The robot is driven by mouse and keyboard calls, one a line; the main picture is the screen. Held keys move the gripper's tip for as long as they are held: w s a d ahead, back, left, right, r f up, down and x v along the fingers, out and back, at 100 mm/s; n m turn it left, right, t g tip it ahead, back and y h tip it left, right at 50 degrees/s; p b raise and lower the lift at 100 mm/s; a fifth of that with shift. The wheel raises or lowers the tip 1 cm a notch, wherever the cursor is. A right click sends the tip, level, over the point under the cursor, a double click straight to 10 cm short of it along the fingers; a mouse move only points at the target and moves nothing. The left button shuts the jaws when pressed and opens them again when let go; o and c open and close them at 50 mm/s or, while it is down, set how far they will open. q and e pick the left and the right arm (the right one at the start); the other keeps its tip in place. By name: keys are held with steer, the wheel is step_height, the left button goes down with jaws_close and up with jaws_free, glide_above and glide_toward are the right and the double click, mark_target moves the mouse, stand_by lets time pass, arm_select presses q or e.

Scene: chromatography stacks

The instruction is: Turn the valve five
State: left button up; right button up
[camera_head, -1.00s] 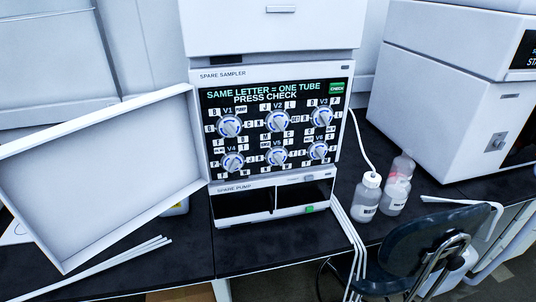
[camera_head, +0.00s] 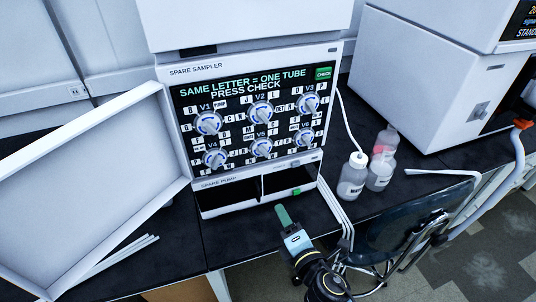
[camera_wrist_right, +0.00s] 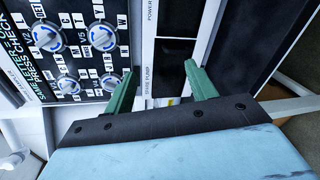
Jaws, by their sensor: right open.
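Valve five (camera_head: 262,148), a round white-handled knob with a blue ring, is the middle knob of the lower row on the sampler's black panel (camera_head: 235,125). It also shows in the right wrist view (camera_wrist_right: 102,37), under its V5 label. My right gripper (camera_head: 283,215) has green fingers and is in front of and below the panel, apart from the valve. In the right wrist view its two fingers (camera_wrist_right: 162,85) are spread with nothing between them, beside the Spare Pump strip. Small print around the knobs is hard to read. My left gripper is out of view.
Other knobs surround valve five closely, including V2 (camera_head: 261,111), V4 (camera_head: 214,158) and V6 (camera_head: 304,138). A green check button (camera_head: 323,72) is at the panel's upper right. Bottles (camera_head: 353,178), tubes and a chair (camera_head: 400,235) are at right.

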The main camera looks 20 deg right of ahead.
steer(key=n+t, duration=0.2)
glide_toward(266, 152)
steer(key=s, duration=0.5)
steer(key=w+p, duration=0.1)
steer(key=w, duration=0.5)
steer(key=w+p, duration=0.1)
steer(key=w, duration=0.6)
steer(key=shift+w+a+f, duration=0.15)
steer(key=shift+w+f, duration=0.05)
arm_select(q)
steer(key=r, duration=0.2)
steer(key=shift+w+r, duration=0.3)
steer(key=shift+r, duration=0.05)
arm_select(e)
steer(key=c, duration=1)
